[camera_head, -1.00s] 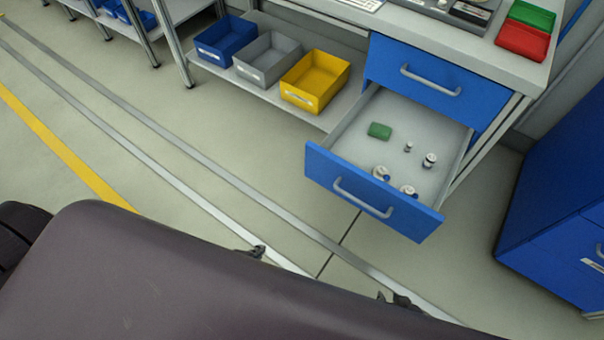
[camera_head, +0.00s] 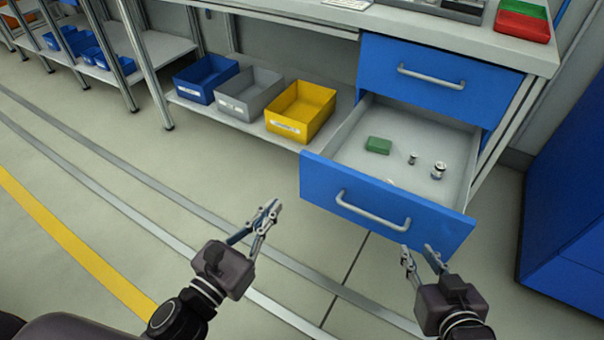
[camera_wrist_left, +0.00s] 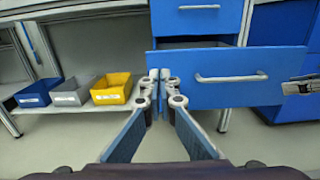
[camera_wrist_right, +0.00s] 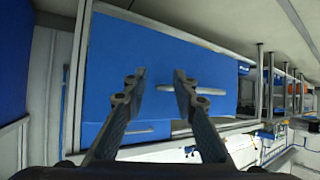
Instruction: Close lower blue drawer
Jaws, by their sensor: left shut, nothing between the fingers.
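The lower blue drawer (camera_head: 325,190) stands pulled out of the workbench, with a grey bar handle (camera_head: 372,212) on its front. Inside lie a green block (camera_head: 378,145) and small cylindrical parts (camera_head: 438,170), partly hidden by the front. My left gripper (camera_head: 270,212) is shut and empty, in front of the drawer's left end and apart from it in the head view. In the left wrist view its fingertips (camera_wrist_left: 159,75) overlap the drawer front's left edge. My right gripper (camera_head: 420,254) is open and empty, near the front's lower right part; whether it touches is unclear.
The upper blue drawer (camera_head: 440,88) is shut. Blue (camera_head: 203,80), grey (camera_head: 248,95) and yellow (camera_head: 300,112) bins stand on the low shelf to the left. A blue cabinet (camera_head: 572,190) stands at the right. The floor before the drawer is clear.

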